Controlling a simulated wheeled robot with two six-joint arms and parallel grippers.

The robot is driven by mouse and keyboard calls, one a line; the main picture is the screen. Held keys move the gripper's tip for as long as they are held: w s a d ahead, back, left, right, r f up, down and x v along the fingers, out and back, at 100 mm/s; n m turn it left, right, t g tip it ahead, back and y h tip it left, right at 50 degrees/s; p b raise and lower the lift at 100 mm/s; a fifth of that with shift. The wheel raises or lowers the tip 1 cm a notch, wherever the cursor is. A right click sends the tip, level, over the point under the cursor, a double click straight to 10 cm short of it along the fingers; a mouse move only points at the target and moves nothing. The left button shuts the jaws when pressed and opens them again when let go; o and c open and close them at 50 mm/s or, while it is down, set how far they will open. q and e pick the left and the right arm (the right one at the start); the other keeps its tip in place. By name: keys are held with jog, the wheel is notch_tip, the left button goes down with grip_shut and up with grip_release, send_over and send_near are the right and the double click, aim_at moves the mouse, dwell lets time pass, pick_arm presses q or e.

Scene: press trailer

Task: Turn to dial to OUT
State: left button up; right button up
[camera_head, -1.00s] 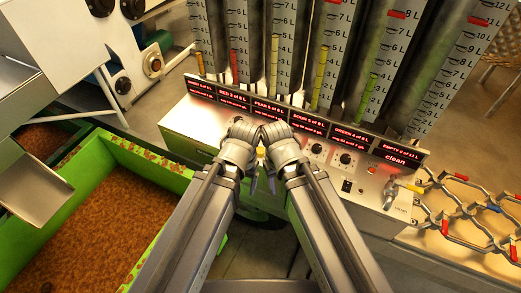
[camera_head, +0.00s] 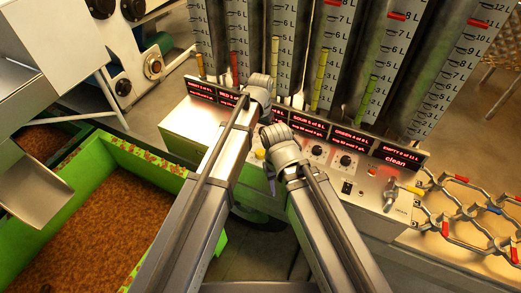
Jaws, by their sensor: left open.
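Two small black dials show on the white front panel (camera_head: 368,184): one dial (camera_head: 345,160) and another dial (camera_head: 317,150) to its left. No OUT mark can be read at this size. My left gripper (camera_head: 258,90) is open, reaching up over the left part of the display row in front of the columns; its fingertips are mostly hidden. My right gripper (camera_head: 277,148) is lower, just left of the dials and apart from them. Its fingers are hidden behind its wrist. My arms cover the panel's middle.
Tall measuring columns (camera_head: 327,60) stand behind the red-lit displays (camera_head: 310,125). A green bin (camera_head: 130,165) of brown grains stands at left, beside a metal chute (camera_head: 35,190). A metal lattice (camera_head: 470,220) sticks out at right.

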aim_at(260, 152)
pick_arm(q)
jog(key=shift+f+b, duration=3.9)
jog(key=shift+f, duration=0.05)
grip_shut()
